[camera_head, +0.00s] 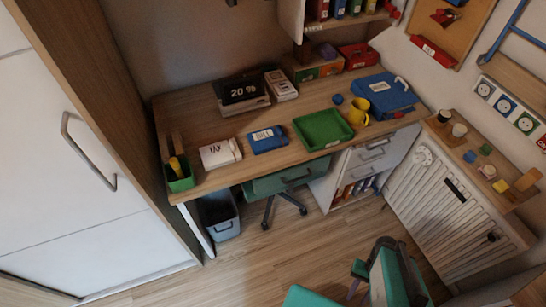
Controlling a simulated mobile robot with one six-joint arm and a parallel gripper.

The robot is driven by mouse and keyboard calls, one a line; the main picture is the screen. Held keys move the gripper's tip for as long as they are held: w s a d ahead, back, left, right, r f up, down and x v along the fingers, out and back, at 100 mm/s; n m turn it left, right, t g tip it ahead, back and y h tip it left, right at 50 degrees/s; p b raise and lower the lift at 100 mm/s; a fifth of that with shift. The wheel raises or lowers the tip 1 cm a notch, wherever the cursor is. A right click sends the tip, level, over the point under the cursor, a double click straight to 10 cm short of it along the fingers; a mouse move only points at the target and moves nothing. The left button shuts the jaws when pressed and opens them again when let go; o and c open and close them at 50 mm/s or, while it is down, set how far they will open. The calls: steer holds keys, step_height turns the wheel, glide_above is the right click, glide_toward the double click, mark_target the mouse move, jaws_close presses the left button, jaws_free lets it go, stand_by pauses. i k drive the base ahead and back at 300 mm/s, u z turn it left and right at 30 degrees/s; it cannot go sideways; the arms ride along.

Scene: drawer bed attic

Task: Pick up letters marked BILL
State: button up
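A blue letter-like item (267,139) lies flat on the desk, left of the green tray. Its white label is small and seems to read BILL. A white item (220,153) with dark and red markings lies to its left near the front edge; its word is too small to read surely. The green tray (323,129) looks empty. I cannot make out my gripper in this view.
A green chair (284,181) and grey bin (220,215) stand below. Open floor lies in front.

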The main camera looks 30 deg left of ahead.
mark_target(265, 140)
steer(key=k, duration=1)
steer(key=u, duration=2.5)
steer(key=i, duration=0.6)
steer(key=z, duration=0.3)
